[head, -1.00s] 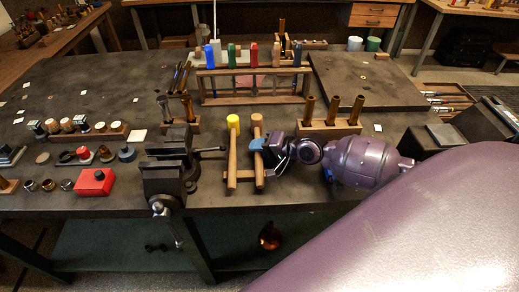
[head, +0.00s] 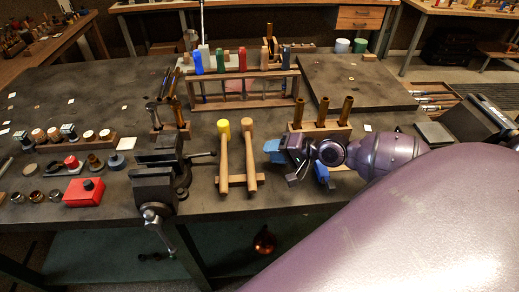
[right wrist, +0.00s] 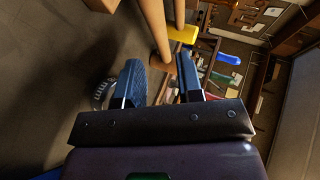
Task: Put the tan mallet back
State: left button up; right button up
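The tan mallet (head: 249,158) stands head up in a small wooden rack (head: 239,181) near the bench's front edge. Its handle reaches down past the rack's crossbar. The yellow-headed mallet (head: 223,158) stands close on its left in the same rack. My right gripper (head: 297,165) is to the right of the tan mallet, apart from it, with its blue fingers spread and nothing between them. In the right wrist view the open fingers (right wrist: 160,80) point toward the wooden handles and the yellow head (right wrist: 184,33). My left gripper is out of view.
A black vise (head: 160,180) stands left of the rack. A wooden block with brass tubes (head: 322,126) is just behind my right gripper. A tool rack with coloured handles (head: 247,102) stands farther back. A red box (head: 83,193) lies at left.

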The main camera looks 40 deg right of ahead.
jog(key=shift+b+v, duration=0.3)
jog(key=shift+v, duration=1.8)
jog(key=shift+a, duration=0.1)
